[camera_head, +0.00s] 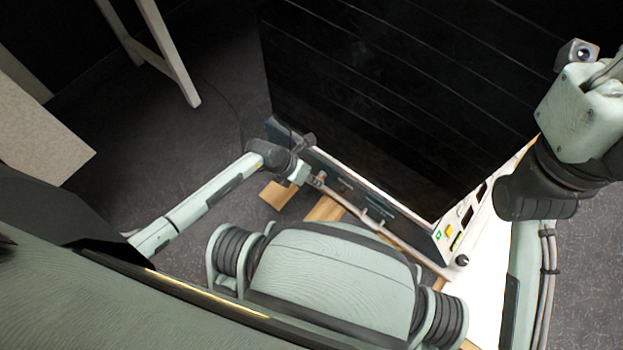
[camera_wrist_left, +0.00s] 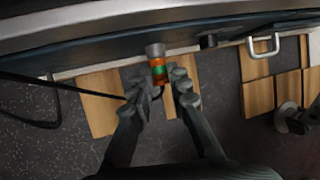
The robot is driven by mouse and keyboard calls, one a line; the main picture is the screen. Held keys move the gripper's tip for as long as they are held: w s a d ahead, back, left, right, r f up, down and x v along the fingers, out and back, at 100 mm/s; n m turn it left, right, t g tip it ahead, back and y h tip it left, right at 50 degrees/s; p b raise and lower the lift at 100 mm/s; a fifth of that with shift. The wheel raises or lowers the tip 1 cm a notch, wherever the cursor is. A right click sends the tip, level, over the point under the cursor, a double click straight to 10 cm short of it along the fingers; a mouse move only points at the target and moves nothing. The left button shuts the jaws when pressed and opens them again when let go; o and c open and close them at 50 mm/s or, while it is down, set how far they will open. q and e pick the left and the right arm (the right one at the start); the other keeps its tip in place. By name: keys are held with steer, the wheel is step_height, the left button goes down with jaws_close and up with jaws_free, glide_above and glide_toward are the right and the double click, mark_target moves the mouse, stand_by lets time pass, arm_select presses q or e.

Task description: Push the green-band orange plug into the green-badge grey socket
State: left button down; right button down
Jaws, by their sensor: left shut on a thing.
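The orange plug (camera_wrist_left: 160,74) with a green band shows in the left wrist view, between the two fingers of my left gripper (camera_wrist_left: 167,82). The gripper is shut on it. A grey round socket (camera_wrist_left: 155,50) stands in line just above the plug, at the lower edge of the machine. The two look touching, but I cannot tell how deep the plug sits. No green badge can be made out by the socket. In the head view my left gripper (camera_head: 316,180) is at the machine's side and the plug is too small to tell. My right gripper is not in view.
The large dark machine (camera_head: 390,90) has a white control panel (camera_head: 455,232) at its near corner. A metal handle (camera_wrist_left: 264,47) sticks out right of the socket. A black cable (camera_wrist_left: 60,84) runs left of the gripper. Wooden blocks (camera_wrist_left: 97,100) lie on the floor below.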

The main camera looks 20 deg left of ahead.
arm_select(q)
steer(key=c, duration=1.4)
jaws_free()
steer(key=shift+o, duration=0.2)
